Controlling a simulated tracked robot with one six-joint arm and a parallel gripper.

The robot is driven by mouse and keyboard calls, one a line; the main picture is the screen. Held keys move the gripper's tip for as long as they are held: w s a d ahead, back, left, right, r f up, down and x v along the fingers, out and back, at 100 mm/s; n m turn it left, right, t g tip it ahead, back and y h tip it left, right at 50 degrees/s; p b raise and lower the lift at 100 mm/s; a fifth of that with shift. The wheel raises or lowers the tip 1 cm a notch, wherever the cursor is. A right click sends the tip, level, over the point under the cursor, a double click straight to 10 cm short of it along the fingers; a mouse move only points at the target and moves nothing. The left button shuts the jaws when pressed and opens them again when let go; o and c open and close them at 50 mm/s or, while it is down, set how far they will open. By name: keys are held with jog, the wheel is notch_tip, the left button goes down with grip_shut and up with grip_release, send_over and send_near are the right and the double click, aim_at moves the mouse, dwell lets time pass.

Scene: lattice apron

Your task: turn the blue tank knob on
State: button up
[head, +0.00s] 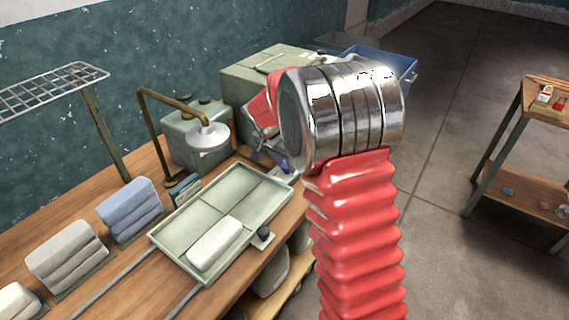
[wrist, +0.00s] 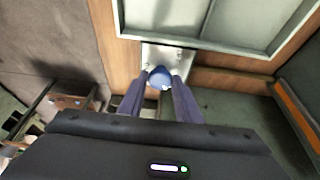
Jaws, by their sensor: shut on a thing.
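A round blue knob (wrist: 160,72) stands on a small pale metal plate (wrist: 178,54) beside the tray edge in the wrist view. My gripper (wrist: 160,82) is shut on the knob, with one dark bluish finger on each side of it. In the head view my gripper (head: 284,168) is at the far right corner of the tray, partly covered by my own red and chrome arm. Which way the knob is turned does not show clearly.
A divided green tray (head: 176,233) with a white block (head: 215,243) lies on the wooden bench. A dark knob (head: 264,233) is at its front side. A brass pipe with a round head (head: 207,137) and folded towels (head: 130,209) stand left. A shelf (head: 520,185) stands right.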

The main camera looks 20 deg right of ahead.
jog(key=o, duration=1.1)
jog(key=shift+c, duration=0.2)
jog(key=shift+r, duration=0.1)
jog(key=v, duration=1.3)
jog(key=shift+a+r, duration=0.2)
jog(key=shift+s, duration=0.15)
